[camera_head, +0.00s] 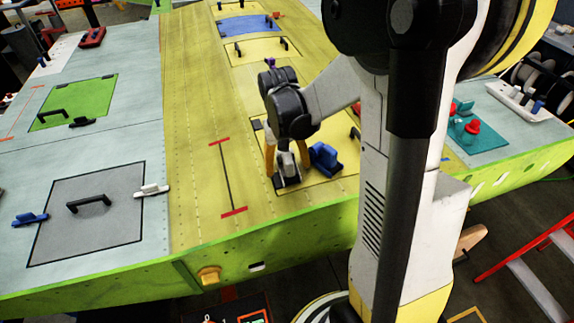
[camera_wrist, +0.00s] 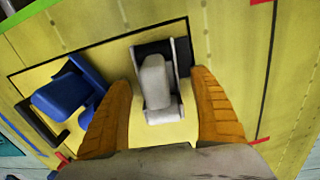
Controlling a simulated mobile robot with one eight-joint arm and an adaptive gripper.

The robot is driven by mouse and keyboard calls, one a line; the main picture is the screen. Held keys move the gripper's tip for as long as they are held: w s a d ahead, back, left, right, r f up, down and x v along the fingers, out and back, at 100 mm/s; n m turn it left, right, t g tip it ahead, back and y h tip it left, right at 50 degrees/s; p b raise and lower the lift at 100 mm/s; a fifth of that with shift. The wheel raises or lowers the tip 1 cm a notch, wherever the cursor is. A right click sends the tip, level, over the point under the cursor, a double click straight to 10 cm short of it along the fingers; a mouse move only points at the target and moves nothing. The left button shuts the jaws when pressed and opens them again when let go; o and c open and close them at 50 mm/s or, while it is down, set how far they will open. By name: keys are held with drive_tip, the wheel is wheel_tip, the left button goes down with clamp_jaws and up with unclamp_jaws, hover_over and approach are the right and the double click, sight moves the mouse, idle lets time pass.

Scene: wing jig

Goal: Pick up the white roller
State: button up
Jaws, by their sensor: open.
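The white roller (camera_wrist: 157,84) is a pale grey-white piece in a dark-edged holder (camera_wrist: 181,57) on a yellow panel. In the head view the roller (camera_head: 287,163) stands between the fingers, partly hidden by them. My gripper (camera_wrist: 163,78) is open, with one orange-brown finger on each side of the roller. In the wrist view a gap shows beside each finger, wider on the right. My gripper (camera_head: 286,171) also shows in the head view, pointing down low over the panel.
A blue clamp-like piece (camera_head: 325,157) stands close to the right of my gripper; it is on the left in the wrist view (camera_wrist: 64,96). A black-handled grey panel (camera_head: 110,225) lies left. The yellow strip left of my gripper is mostly clear.

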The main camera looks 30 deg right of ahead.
drive_tip(key=c, duration=1.4)
wheel_tip(320, 180, up, 10)
drive_tip(key=shift+p, duration=0.9)
drive_tip(key=shift+c, duration=0.3)
drive_tip(key=o, duration=0.5)
drive_tip(key=shift+c, duration=1.4)
